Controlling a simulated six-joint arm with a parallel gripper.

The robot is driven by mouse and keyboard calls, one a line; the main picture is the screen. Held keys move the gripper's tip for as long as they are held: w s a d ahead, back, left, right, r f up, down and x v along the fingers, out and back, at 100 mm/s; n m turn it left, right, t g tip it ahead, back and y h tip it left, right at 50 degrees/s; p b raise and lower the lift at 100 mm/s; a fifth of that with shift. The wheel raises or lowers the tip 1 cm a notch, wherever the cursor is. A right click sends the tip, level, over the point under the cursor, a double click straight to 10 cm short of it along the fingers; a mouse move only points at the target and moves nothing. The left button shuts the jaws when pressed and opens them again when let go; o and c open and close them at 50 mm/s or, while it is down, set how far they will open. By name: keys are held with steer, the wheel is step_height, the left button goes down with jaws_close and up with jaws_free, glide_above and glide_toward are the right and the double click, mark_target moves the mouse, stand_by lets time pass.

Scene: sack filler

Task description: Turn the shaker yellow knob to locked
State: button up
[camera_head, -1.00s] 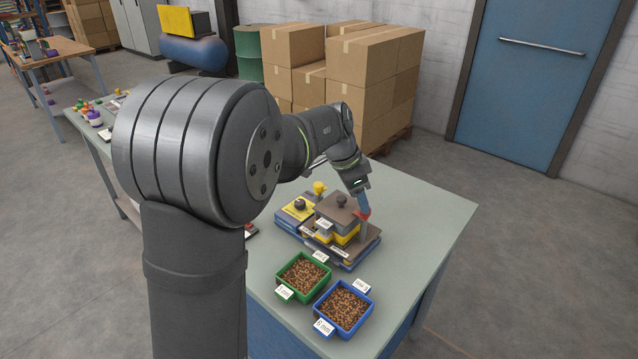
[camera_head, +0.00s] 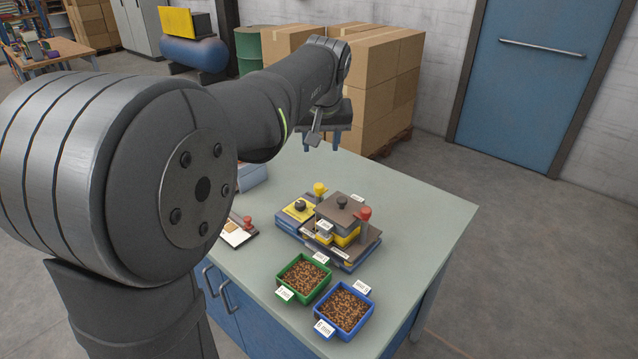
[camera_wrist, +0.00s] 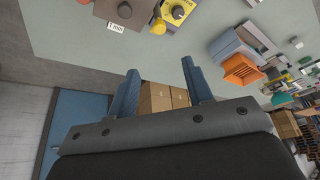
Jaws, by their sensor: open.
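The shaker (camera_head: 340,255) stands on the table with a stacked dark-lidded box on it. Its yellow knob (camera_head: 320,187) stands upright at the back, beside a yellow panel (camera_head: 297,211) with a black knob (camera_head: 300,205). The yellow knob also shows at the top of the wrist view (camera_wrist: 158,27). A red knob (camera_head: 364,213) stands on the right side. My gripper (camera_head: 335,148) is raised behind the shaker, apart from it. In the wrist view its two blue fingers (camera_wrist: 158,65) are spread with nothing between them. I cannot read the yellow knob's setting.
A green bin (camera_head: 281,285) and a blue bin (camera_head: 326,299) of brown pellets stand in front of the shaker. A tray with a small red-handled item (camera_head: 236,238) lies to the left. Cardboard boxes (camera_head: 385,90) stand behind the table. The table's right side is clear.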

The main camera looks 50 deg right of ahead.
mark_target(319, 185)
steer(key=x, duration=1.7)
steer(key=shift+f, duration=0.1)
steer(key=c, duration=1)
